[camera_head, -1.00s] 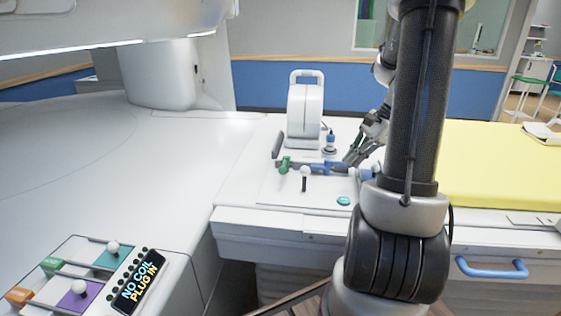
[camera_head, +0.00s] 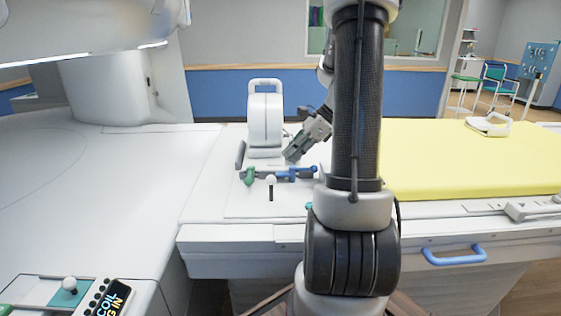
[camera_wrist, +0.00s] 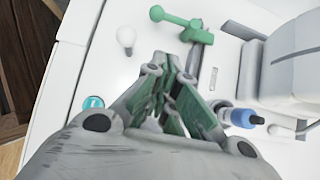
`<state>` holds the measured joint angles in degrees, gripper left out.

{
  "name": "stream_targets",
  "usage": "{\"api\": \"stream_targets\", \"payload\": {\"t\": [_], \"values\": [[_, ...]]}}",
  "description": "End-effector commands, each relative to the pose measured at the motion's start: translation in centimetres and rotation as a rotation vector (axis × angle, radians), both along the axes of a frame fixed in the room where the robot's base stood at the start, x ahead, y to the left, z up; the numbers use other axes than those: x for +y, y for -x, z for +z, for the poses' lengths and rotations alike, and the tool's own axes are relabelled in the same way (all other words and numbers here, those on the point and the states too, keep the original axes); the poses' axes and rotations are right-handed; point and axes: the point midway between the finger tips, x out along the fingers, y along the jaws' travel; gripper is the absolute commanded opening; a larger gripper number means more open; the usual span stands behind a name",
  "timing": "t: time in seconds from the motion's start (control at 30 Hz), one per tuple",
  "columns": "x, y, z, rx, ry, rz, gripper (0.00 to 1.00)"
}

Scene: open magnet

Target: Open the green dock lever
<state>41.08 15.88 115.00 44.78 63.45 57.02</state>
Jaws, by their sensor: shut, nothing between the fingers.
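The green dock lever (camera_head: 249,175) is at the left end of a row of fittings on the white bed end; it has a rounded green grip. In the wrist view the green lever (camera_wrist: 187,27) lies at the top, beyond my fingertips and apart from them. My gripper (camera_head: 289,157) is to the right of the green lever in the head view, just above a blue lever (camera_head: 289,174). In the wrist view my gripper (camera_wrist: 178,68) points toward the green lever, its fingers shut and empty.
A white-knobbed slider (camera_head: 271,183) stands close right of the green lever. A white coil housing (camera_head: 265,118) with a handle stands behind. The yellow mattress (camera_head: 460,155) fills the right.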

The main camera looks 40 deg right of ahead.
Motion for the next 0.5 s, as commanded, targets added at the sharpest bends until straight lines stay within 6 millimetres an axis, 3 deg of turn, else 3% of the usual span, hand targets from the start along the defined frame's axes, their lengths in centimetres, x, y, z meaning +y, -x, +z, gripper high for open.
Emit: {"api": "stream_targets", "payload": {"t": [0.4, 0.5], "values": [[4.6, -3.0, -6.7, 0.004, -0.003, 0.002, 0.00], [5.9, -3.9, -7.0, 0.000, 0.000, 0.004, 0.00]]}}
